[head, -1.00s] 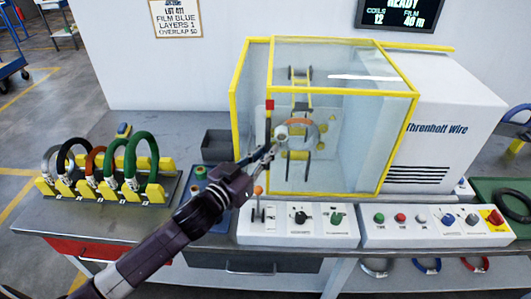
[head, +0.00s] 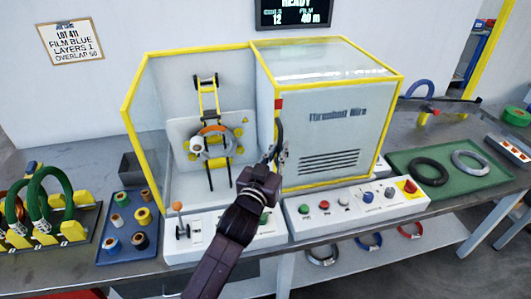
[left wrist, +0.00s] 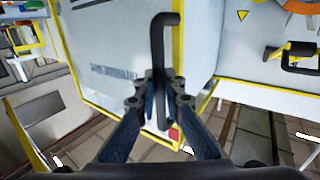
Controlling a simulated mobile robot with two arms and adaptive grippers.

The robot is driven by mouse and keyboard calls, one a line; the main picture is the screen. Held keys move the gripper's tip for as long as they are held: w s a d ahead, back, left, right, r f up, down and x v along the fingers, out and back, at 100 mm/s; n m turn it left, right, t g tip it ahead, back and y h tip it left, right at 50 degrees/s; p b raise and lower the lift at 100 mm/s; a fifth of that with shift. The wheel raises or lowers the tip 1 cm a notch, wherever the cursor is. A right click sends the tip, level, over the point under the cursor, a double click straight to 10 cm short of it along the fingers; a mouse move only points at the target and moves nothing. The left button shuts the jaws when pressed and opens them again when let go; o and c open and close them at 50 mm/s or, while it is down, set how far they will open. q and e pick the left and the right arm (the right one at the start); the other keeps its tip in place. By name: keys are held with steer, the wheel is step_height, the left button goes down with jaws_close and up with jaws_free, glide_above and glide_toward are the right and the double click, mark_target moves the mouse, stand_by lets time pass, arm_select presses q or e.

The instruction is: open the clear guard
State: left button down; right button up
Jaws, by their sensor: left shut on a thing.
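The clear guard (head: 325,62), a see-through box with yellow edges, sits to the right over the white machine housing. The winding area on the left, with its coil ring (head: 214,131) and yellow rollers, is uncovered at the front. My left gripper (head: 276,153) is shut on the guard's black upright handle (head: 279,130), near its left front edge by a red block. In the left wrist view the handle (left wrist: 158,45) stands between the closed fingers (left wrist: 160,80). My right gripper is not in view.
Control panels with an orange-topped lever (head: 177,207) and a red button (head: 410,187) line the bench front. A blue spool tray (head: 128,252) and green coils on a stand (head: 75,230) are left. A green tray (head: 400,162) with two coils is right.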

arm_select(q)
steer(key=shift+d, duration=0.3)
steer(key=c, duration=2.3)
jaws_free()
steer(key=shift+a, duration=0.1)
steer(key=v, duration=1.2)
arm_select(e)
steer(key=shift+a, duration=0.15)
